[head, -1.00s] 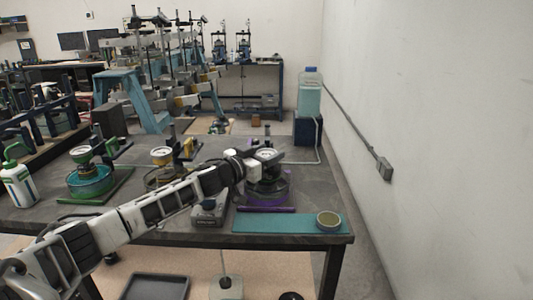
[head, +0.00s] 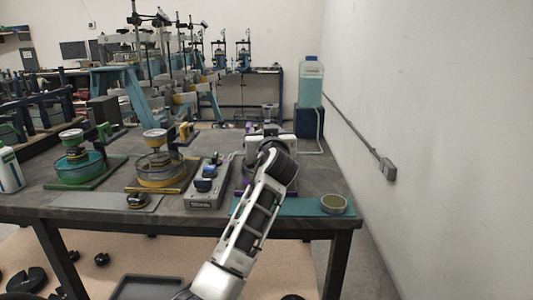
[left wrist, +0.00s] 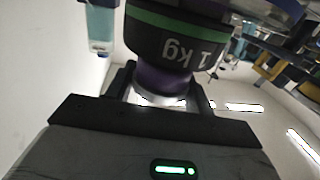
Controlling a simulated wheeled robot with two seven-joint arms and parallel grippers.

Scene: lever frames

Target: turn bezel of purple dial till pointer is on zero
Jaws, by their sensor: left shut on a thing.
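My left gripper (left wrist: 161,92) is shut on the purple dial (left wrist: 163,80), one finger on each side of its bezel; a pale, shiny rim shows between the fingers. A black weight with a green band marked 1 kg (left wrist: 180,42) is beside the purple part in the left wrist view, where the scene appears upside down. In the head view my left gripper (head: 270,142) is at the purple stand, which my arm mostly hides. The dial's face and pointer do not show in either view. My right gripper is not in view.
To the left on the dark table stand a yellow dial stand (head: 160,170) and a green dial stand (head: 80,165). The wall is at right.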

